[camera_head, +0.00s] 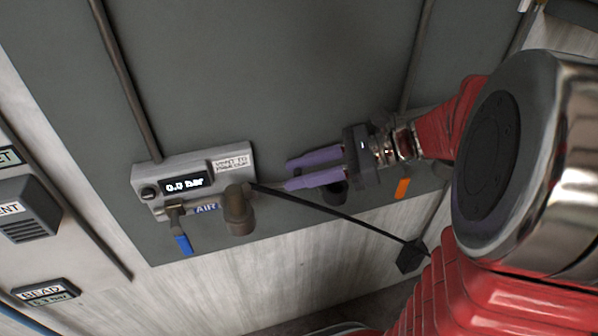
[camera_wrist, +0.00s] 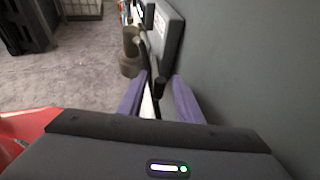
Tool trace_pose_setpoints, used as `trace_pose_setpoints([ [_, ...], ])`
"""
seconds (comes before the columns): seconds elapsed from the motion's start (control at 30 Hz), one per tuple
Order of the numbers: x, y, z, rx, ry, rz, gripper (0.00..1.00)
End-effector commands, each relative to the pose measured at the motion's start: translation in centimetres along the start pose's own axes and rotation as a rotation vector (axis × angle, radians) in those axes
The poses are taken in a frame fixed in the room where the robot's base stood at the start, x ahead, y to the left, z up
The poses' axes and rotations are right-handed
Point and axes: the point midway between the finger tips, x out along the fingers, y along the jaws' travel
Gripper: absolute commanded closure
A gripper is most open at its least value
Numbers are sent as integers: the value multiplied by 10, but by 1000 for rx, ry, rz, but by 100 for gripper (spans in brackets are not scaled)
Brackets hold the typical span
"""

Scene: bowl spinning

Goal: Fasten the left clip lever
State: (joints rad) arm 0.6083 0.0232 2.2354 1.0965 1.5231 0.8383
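My gripper (camera_head: 289,174) has two purple fingers, which stand apart with nothing clearly held between them. They point left toward the grey gauge box (camera_head: 222,163), alongside the dark panel. In the wrist view the fingers of my gripper (camera_wrist: 157,82) also stand apart, with a dark thin part and a pale strip seen between them. A brown cylindrical fitting (camera_head: 239,212) hangs at the box's lower edge; it also shows beyond the fingertips in the wrist view (camera_wrist: 131,52). A small orange piece (camera_head: 402,188) shows below my wrist. I cannot tell which part is the left clip lever.
A black rod or hose (camera_head: 340,216) runs from the fitting to a black block (camera_head: 411,257), passing below the fingers. The box reads 0.0 bar and has a blue-handled valve (camera_head: 184,243). Pipes (camera_head: 128,75) run up the panel. Open floor (camera_wrist: 65,85) shows left in the wrist view.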

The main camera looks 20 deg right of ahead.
Motion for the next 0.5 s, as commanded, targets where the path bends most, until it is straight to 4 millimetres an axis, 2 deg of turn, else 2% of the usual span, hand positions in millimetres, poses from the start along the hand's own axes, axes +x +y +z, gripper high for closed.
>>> trace_pose_setpoints([
  [0.13,8,0,0,1,0,0,68],
  [0.43,10,0,0,1,0,-1,68],
  [0.5,10,0,0,1,0,-1,72],
])
